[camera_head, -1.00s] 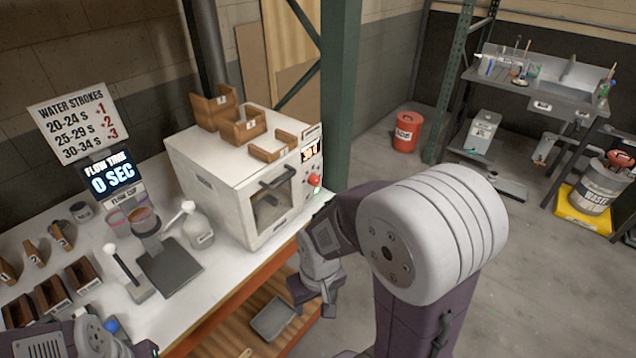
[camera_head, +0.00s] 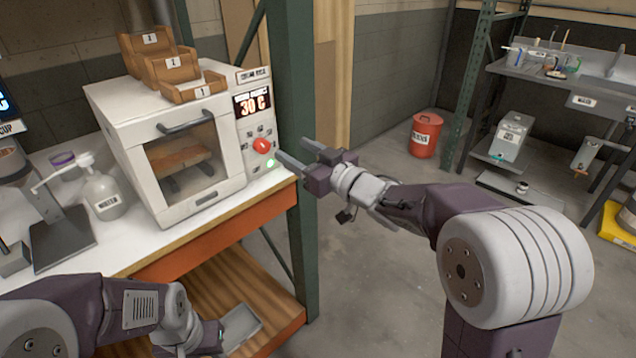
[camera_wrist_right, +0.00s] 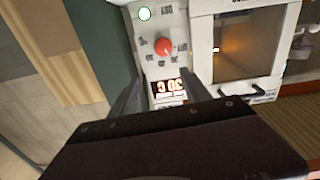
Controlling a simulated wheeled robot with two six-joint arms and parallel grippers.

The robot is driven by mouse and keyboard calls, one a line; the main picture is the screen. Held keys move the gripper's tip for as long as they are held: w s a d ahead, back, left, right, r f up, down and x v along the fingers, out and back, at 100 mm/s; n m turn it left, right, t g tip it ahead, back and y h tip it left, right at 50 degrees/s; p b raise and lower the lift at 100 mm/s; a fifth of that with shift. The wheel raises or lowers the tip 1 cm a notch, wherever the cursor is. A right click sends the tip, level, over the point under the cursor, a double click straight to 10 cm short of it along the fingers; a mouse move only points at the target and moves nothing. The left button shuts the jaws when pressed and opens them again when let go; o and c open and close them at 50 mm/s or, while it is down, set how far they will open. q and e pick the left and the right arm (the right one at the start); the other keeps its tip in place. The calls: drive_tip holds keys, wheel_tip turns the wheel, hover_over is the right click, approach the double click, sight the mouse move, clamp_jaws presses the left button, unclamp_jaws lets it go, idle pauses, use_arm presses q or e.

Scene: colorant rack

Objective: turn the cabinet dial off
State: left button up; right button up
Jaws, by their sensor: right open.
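The white cabinet (camera_head: 118,105) stands on the bench with a window door and a control panel on its right side. The red dial (camera_head: 262,145) sits on that panel below a display (camera_head: 252,104) reading 30 C, with a green light (camera_head: 270,163) below it. My right gripper (camera_head: 296,152) is open and empty, to the right of the dial and apart from it, fingers pointing toward the panel. In the right wrist view the dial (camera_wrist_right: 164,47) shows beyond the spread fingers. My left gripper (camera_head: 210,338) is low at the bench front; its fingers are not clear.
Wooden numbered holders (camera_head: 195,88) stand on the cabinet top. A green post (camera_head: 292,120) rises just behind the cabinet's right side, near my right gripper. A water bottle (camera_head: 103,195) and a black stand (camera_head: 62,245) are left of the cabinet. A grey tray (camera_head: 241,328) lies on the lower shelf.

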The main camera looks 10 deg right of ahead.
sight(265, 148)
drive_tip(key=w+a+f, duration=0.1)
drive_tip(key=w+a, duration=0.1)
drive_tip(key=w+a+f+b, duration=0.1)
drive_tip(key=w+a, duration=0.1)
drive_tip(key=w, duration=0.1)
drive_tip(key=w+a+f, duration=0.1)
drive_tip(key=w+a, duration=0.1)
drive_tip(key=shift+w+a+b, duration=0.15)
drive_tip(key=shift+a+b, duration=0.2)
drive_tip(key=shift+b, duration=0.05)
clamp_jaws()
use_arm(q)
drive_tip(key=f, duration=0.2)
drive_tip(key=a+f, duration=0.1)
drive_tip(key=f, duration=0.1)
drive_tip(key=shift+s+a, duration=0.1)
drive_tip(key=shift+s, duration=0.05)
use_arm(e)
drive_tip(key=n+b, duration=0.1)
drive_tip(key=n, duration=0.3)
drive_tip(key=shift+f+n+b, duration=0.1)
drive_tip(key=shift+n+b, duration=0.25)
drive_tip(key=shift+n, duration=0.05)
use_arm(q)
drive_tip(key=shift+f+b, duration=0.75)
drive_tip(key=shift+f, duration=0.8)
use_arm(e)
drive_tip(key=shift+n, duration=2)
